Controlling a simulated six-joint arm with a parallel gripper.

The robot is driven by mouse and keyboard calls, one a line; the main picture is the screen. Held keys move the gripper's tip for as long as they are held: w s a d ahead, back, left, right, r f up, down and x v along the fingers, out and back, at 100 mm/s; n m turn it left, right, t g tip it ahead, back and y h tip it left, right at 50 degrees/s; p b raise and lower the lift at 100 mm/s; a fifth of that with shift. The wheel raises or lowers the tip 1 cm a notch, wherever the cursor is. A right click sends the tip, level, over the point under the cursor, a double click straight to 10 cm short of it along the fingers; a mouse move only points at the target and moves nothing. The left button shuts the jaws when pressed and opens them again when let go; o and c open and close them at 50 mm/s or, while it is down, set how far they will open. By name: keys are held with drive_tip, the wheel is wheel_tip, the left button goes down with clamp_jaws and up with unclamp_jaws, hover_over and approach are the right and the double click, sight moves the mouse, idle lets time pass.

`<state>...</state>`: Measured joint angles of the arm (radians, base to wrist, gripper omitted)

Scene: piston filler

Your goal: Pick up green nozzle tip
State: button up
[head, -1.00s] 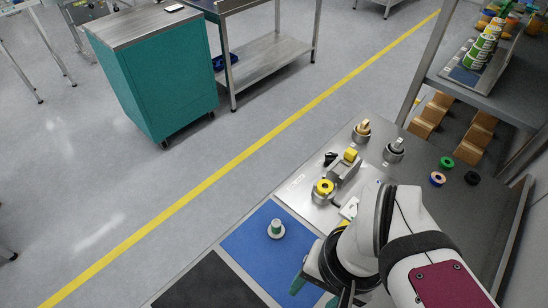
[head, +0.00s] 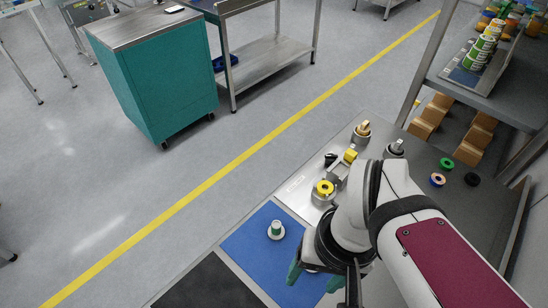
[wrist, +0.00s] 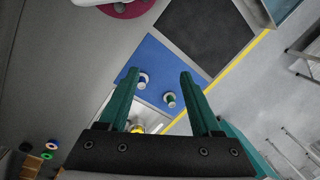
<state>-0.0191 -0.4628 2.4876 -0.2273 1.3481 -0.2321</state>
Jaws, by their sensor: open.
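The green nozzle tip (head: 276,230), with a white round flange, stands on the blue mat (head: 247,238). In the wrist view it (wrist: 170,99) appears between my fingers, nearer the right one. A second small piece with a white flange and bluish top (wrist: 142,82) is on the mat beside the left finger; in the head view my gripper mostly hides it. My gripper (head: 315,277) is open and empty over the right part of the mat, to the right of the green tip. Its teal fingers also show in the wrist view (wrist: 160,75).
A metal plate (head: 297,191) behind the mat holds a yellow ring part (head: 324,188) and fittings. A black mat (head: 207,285) lies at front left. A shelf (head: 490,85) stands at back right.

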drive_tip(key=w+a+n, duration=0.1)
drive_tip(key=w+n, duration=0.8)
drive_tip(key=n, duration=0.3)
drive_tip(key=n+h, duration=0.2)
drive_tip(key=n, duration=1.2)
approach(277, 224)
wheel_tip(277, 224, down, 11)
drive_tip(key=shift+s+d, duration=0.1)
clamp_jaws()
